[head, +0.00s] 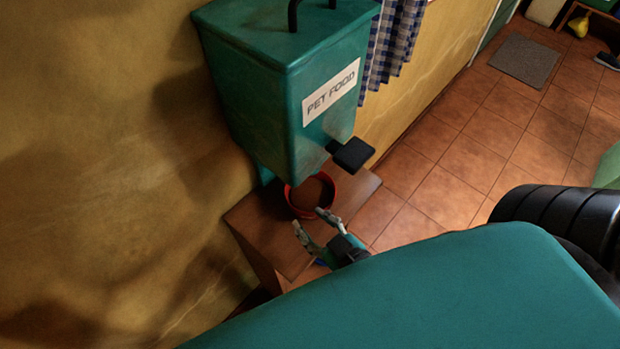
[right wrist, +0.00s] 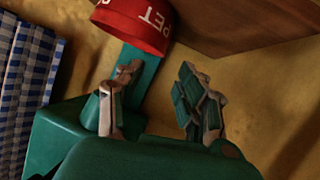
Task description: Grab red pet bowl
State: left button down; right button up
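The red pet bowl (head: 296,208) sits on a small wooden stand (head: 255,218), under the teal pet food dispenser (head: 290,90). Its inside looks brown. The bowl also shows at the top of the right wrist view (right wrist: 132,24), with white letters on its side. My right gripper (head: 308,218) is open and empty, close to the bowl's near side. In the right wrist view its two fingers (right wrist: 158,68) stand apart with nothing between them, and the bowl is just beyond the tips, nearer the left finger. My left gripper is not in view.
The dispenser has a dark spout lever (head: 352,154) sticking out above and right of the bowl. A yellow wall (head: 110,150) runs close behind the stand. A blue checked curtain (head: 392,40) hangs beside the dispenser. Tiled floor (head: 450,165) lies open to the right, with a grey mat (head: 525,60).

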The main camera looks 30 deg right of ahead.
aim_at(288, 198)
jog(key=p+x, duration=0.1)
jog(key=x, duration=0.8)
jog(key=shift+w+f, duration=0.3)
jog(key=shift+f, duration=0.05)
grip_shut()
